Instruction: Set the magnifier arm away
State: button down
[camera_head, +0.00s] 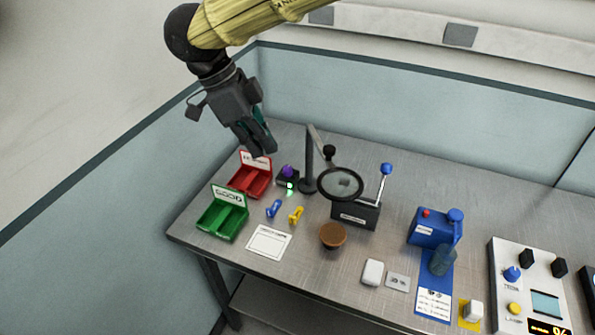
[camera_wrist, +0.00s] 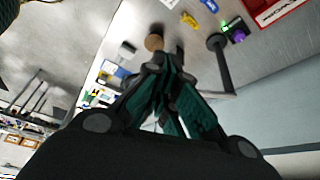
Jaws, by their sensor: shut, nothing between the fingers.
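The magnifier (camera_head: 341,184) has a round dark-rimmed lens on an arm fixed to an upright dark post (camera_head: 309,165). In the head view its lens hangs to the right of the post, in front of a dark box with a blue-knobbed lever. In the wrist view the post (camera_wrist: 222,65) shows at the upper right; the lens cannot be made out there. My gripper (camera_head: 263,151) is shut and empty. It is in the air up and left of the post, apart from the magnifier. In the wrist view its fingers (camera_wrist: 165,75) are together.
A red tray (camera_head: 247,186) and a green tray (camera_head: 220,225) stand at the left. Blue (camera_head: 274,209) and yellow (camera_head: 296,215) pieces, a brown round object (camera_head: 333,236) and the lever box (camera_head: 358,217) lie near the post. A blue device (camera_head: 428,230) stands to the right.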

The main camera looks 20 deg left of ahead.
jog(key=w+d+f+p, duration=0.2)
jog(key=d+f+p, duration=0.2)
jog(key=d+f, duration=0.3)
notch_tip(320, 180, down, 2)
jog(key=shift+w+f, duration=0.15)
jog(key=shift+w, duration=0.15)
jog(key=shift+d, duration=0.1)
jog(key=shift+d+p, duration=0.15)
jog(key=shift+p, duration=0.15)
